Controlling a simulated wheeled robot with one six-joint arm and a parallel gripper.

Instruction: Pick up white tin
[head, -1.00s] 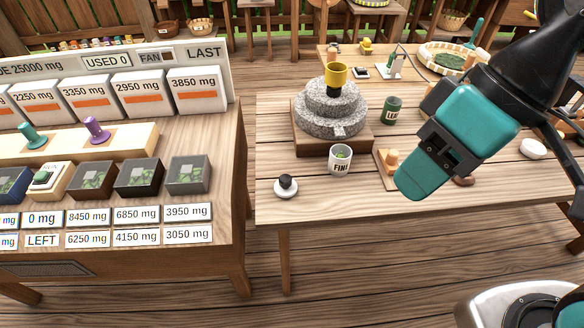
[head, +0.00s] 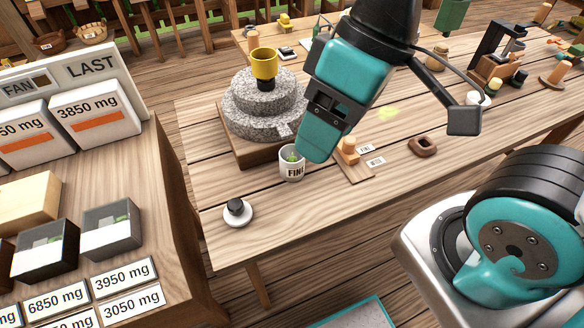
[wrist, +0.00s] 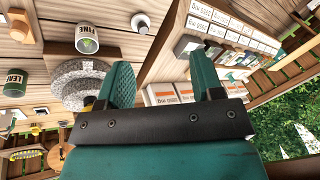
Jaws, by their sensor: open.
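The white tin (head: 291,170), marked with a label starting "FIN", stands upright on the wooden table in front of the stone mill, with something green in it. In the wrist view the tin (wrist: 87,44) reads "FINE" and appears upside down at the upper left, outside the jaws. My gripper (head: 314,148) hangs over the table, and in the head view its tip overlaps the tin's right edge; I cannot tell the gap in depth. In the wrist view my gripper (wrist: 163,80) has its two teal fingers apart with nothing between them.
The stone mill (head: 245,121) with a yellow cup (head: 264,62) stands behind the tin. A small wooden board (head: 356,169) lies to its right. A white dish with a black knob (head: 237,212) is at the front left. The display counter (head: 150,190) is at left.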

